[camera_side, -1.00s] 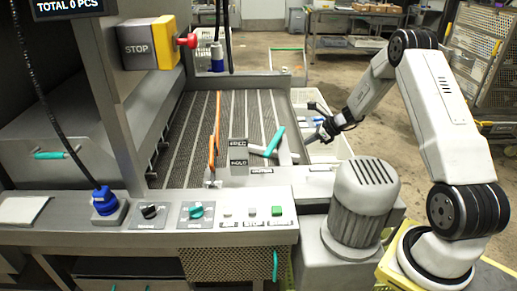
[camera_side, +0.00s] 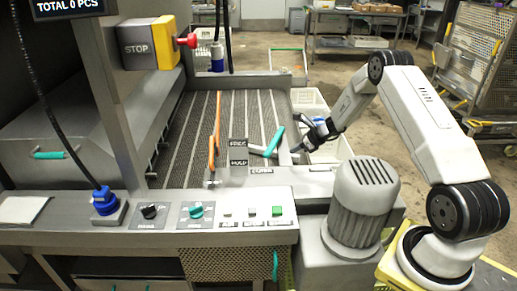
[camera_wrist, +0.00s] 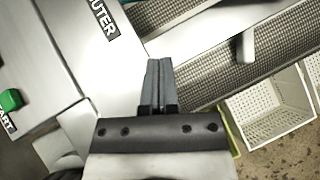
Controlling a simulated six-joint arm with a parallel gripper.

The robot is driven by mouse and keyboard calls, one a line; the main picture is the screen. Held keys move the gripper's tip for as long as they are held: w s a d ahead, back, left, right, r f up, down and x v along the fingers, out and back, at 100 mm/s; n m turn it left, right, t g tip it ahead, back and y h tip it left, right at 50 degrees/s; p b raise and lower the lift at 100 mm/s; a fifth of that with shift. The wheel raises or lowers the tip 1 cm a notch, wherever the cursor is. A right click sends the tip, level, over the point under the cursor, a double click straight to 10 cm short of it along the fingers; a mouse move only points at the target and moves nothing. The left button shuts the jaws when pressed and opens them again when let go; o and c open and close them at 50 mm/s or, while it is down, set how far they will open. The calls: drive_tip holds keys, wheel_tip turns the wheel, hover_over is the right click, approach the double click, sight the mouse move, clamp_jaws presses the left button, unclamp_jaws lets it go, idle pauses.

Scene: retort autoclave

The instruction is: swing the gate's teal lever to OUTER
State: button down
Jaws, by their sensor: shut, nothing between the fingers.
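The gate's teal lever (camera_side: 275,142) stands at the front right of the slatted conveyor in the side view, tilted with its upper end to the right. The black labels beside it include HOLD (camera_side: 238,162) and OUTER (camera_side: 261,171); OUTER also shows in the wrist view (camera_wrist: 103,18). An orange gate bar (camera_side: 215,130) runs along the conveyor left of the lever. My gripper (camera_side: 297,150) is just right of the lever, low, with a small apparent gap. In the wrist view its fingers (camera_wrist: 158,62) are together and empty. The lever is almost wholly out of the wrist view.
A grey motor housing (camera_side: 364,200) stands in front of my arm. White crates (camera_side: 330,150) sit right of the conveyor. The front panel holds a green button (camera_side: 277,211) and knobs.

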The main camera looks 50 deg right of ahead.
sight(271, 150)
drive_tip(key=w, duration=0.1)
drive_tip(key=w+a+f, duration=0.1)
drive_tip(key=w, duration=0.1)
drive_tip(key=w+f, duration=0.1)
drive_tip(key=shift+w+a+f, duration=0.1)
drive_tip(key=shift+w+a, duration=0.1)
drive_tip(key=shift+a, duration=0.2)
drive_tip(key=shift+w+a, duration=0.25)
drive_tip(key=shift+w, duration=0.4)
drive_tip(key=shift+w, duration=0.1)
drive_tip(key=shift+w+a, duration=0.65)
drive_tip(key=shift+w, duration=0.3)
